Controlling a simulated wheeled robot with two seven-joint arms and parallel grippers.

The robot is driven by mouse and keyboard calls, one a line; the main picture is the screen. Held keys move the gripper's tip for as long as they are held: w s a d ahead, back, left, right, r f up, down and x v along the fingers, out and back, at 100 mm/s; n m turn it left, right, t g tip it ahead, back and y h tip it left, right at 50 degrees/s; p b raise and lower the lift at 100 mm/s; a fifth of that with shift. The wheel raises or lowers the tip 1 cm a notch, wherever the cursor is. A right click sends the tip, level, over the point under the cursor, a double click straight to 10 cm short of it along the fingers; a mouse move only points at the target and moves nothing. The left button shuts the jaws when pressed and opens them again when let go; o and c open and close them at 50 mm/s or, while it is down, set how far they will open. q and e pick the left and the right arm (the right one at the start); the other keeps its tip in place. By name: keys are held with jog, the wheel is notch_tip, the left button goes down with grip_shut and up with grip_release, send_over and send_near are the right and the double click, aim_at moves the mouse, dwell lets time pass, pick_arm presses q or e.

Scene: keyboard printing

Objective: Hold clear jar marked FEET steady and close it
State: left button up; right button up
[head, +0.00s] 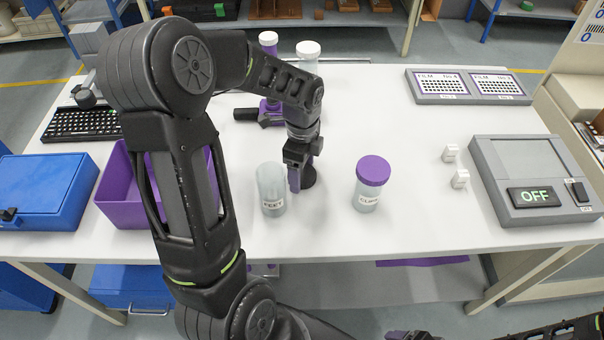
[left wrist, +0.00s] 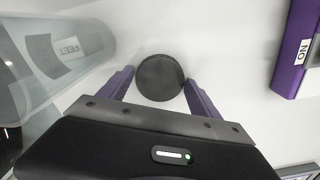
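The clear jar marked FEET (head: 271,190) stands upright on the white table, with no lid on its top. It also shows at the left of the left wrist view (left wrist: 50,60). A round black lid (head: 309,176) is just right of the jar. My left gripper (head: 296,184) points down at the lid. In the left wrist view its purple fingers are apart on either side of the lid (left wrist: 160,78), at or very near its edge; I cannot tell whether they press on it. Part of my right gripper (head: 406,335) shows at the bottom edge, its fingers mostly cut off.
A purple-lidded jar (head: 372,172) stands right of the lid. A purple bin (head: 119,197) and a blue case (head: 40,190) are at left. Two white keycaps (head: 450,153) and a grey device reading OFF (head: 500,160) are at right.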

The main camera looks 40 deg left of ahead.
aim_at(302, 174)
pick_arm(q)
jog(key=c, duration=0.9)
jog(key=shift+c, duration=0.2)
notch_tip(302, 174, up, 10)
dwell(0.6)
